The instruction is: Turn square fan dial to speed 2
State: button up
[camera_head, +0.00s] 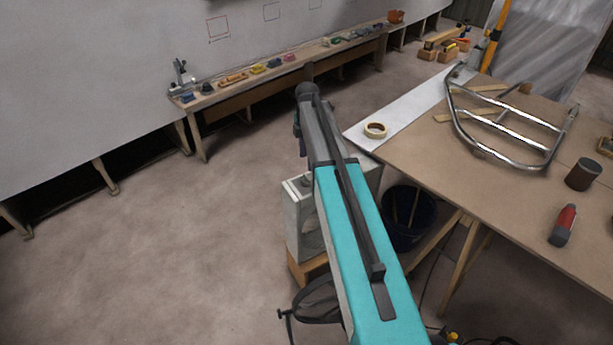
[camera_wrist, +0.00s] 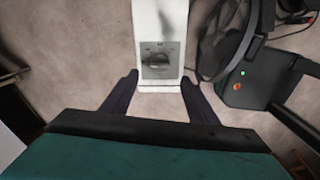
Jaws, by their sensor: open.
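The square fan (camera_head: 294,226) is a pale box-shaped housing standing on a wooden support beside the workbench, partly hidden behind my arm in the head view. In the wrist view the fan's white body (camera_wrist: 160,15) runs in from the top edge. Its grey control panel carries a round dark dial (camera_wrist: 156,62); the dial's setting is too small to read. My gripper (camera_wrist: 159,79) is open, its two dark fingers apart on the left and right of the panel's lower end. Nothing is between the fingers except the view of the fan.
The workbench (camera_head: 480,185) at right holds a tape roll (camera_head: 376,130), a tubular metal frame (camera_head: 495,150), a dark can (camera_head: 583,174) and a red-and-grey tool (camera_head: 563,225). A dark bucket (camera_head: 408,220) stands below. A low shelf (camera_head: 230,93) lines the wall. Floor at left is clear.

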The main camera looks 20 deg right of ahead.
aim_at(307, 176)
jog(key=shift+f+p, duration=1.3)
jog(key=shift+f, duration=3.75)
jog(key=c, duration=1)
jog(key=shift+c, duration=0.2)
